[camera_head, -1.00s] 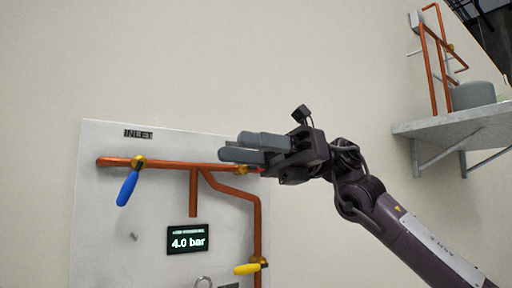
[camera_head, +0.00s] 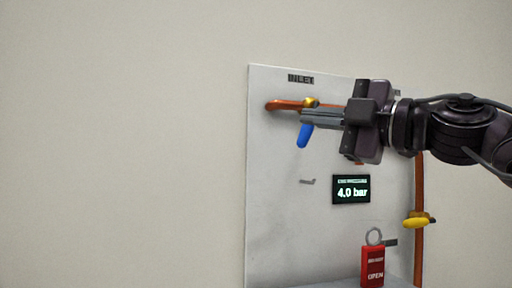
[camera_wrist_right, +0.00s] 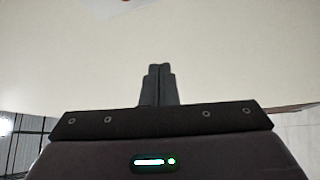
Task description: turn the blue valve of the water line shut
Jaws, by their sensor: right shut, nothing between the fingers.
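The blue valve handle (camera_head: 304,136) hangs down, slightly tilted, from its brass body (camera_head: 310,102) on the copper inlet pipe (camera_head: 284,105). My right gripper (camera_head: 305,117) comes in from the right with its fingers shut and empty. In the head view the fingertips overlap the top of the blue handle, just below the brass body. I cannot tell whether they touch it. In the right wrist view the closed fingers (camera_wrist_right: 158,85) point at pale wall, and the handle does not show there. My left gripper is not in view.
The panel (camera_head: 275,210) carries a display (camera_head: 351,189) reading 4.0 bar, a small hook (camera_head: 308,181) and a yellow valve handle (camera_head: 416,223) on a vertical copper pipe (camera_head: 420,185). A red "OPEN" tag (camera_head: 373,267) is at the bottom near a ring. The wall left of the panel is clear.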

